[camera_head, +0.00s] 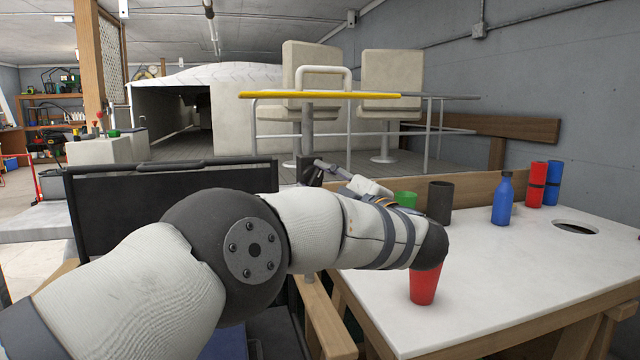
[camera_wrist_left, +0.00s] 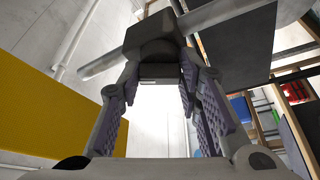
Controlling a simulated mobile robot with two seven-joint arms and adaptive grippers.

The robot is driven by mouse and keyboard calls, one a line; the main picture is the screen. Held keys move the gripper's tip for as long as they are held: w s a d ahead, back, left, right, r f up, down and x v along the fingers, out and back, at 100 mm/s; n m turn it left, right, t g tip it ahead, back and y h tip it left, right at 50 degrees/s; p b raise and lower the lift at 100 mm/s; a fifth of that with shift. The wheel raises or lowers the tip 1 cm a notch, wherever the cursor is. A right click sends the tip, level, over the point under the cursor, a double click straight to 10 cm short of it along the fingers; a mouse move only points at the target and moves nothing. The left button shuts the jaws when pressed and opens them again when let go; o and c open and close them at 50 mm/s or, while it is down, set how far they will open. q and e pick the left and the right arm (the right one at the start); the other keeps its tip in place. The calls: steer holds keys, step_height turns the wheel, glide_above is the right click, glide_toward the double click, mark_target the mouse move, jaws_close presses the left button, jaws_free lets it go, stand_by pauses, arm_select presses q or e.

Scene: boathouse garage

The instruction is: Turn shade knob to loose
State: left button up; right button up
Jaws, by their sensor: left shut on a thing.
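My left gripper (camera_wrist_left: 160,72) is shut on a dark block-like knob in the left wrist view, with a ridged finger pad on each side. The knob (camera_wrist_left: 155,38) sits on a grey rod that crosses the top of that view. I cannot read any marking or tell how far the knob is turned. In the head view, my left arm reaches right and folds back behind itself, hiding most of the hand. A small dark fitting (camera_head: 311,172) with a thin bar shows there, near the black panel. My right gripper is not in view.
A white-topped table (camera_head: 480,290) stands at right with a red cup (camera_head: 424,287), green cup (camera_head: 405,199), dark cup (camera_head: 439,202) and blue bottle (camera_head: 503,199). A black panel (camera_head: 150,205) stands behind my arm. A boat with seats (camera_head: 392,85) and a yellow-edged rail (camera_head: 325,95) lies beyond.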

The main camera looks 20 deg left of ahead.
arm_select(q)
steer(key=n+g, duration=0.1)
steer(key=n, duration=0.1)
steer(key=n+h, duration=0.1)
steer(key=n, duration=0.2)
steer(key=shift+n+g, duration=0.3)
steer(key=shift+g, duration=0.1)
steer(key=shift+h, duration=0.3)
steer(key=o, duration=1.1)
steer(key=shift+r, duration=0.1)
steer(key=shift+o, duration=0.2)
steer(key=shift+d, duration=0.1)
steer(key=v, duration=1.2)
